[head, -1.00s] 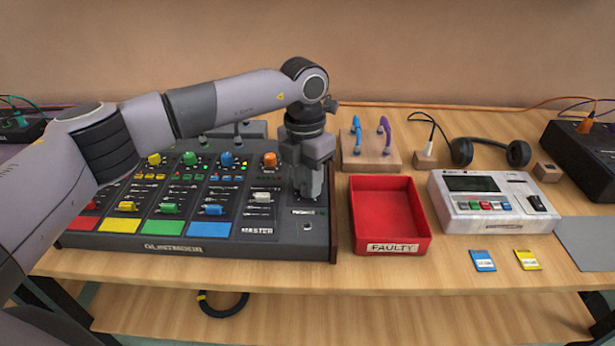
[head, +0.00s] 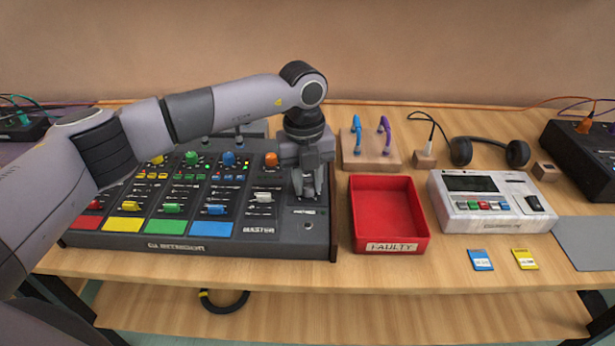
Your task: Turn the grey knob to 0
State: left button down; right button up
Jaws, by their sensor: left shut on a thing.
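The mixing desk (head: 190,246) lies on the left part of the table, with coloured knobs, slide faders and a MASTER section at its right. My left gripper (head: 309,194) points straight down over the desk's right-hand strip, just above a small printed label. Its fingers are shut on the grey knob, which they hide almost wholly, so its pointer and scale cannot be read. The orange knob (head: 271,160) and the white fader cap (head: 264,197) are just left of the gripper. My right gripper is not in view.
A red tray (head: 366,215) marked FAULTY stands close to the desk's right side. Behind it is a wooden stand (head: 352,158) with blue and purple pieces. A white recorder (head: 480,222), headphones (head: 462,152), a blue card (head: 481,260) and a yellow card (head: 525,259) lie farther right.

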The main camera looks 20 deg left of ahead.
aim_at(306, 186)
pick_arm(q)
jog(key=n, duration=0.5)
jog(key=shift+p, duration=0.3)
dwell(0.4)
jog(key=c, duration=0.9)
grip_release()
jog(key=shift+r, duration=0.1)
notch_tip(306, 186, up, 7)
jog(key=shift+s+a, duration=0.1)
jog(key=shift+s, duration=0.05)
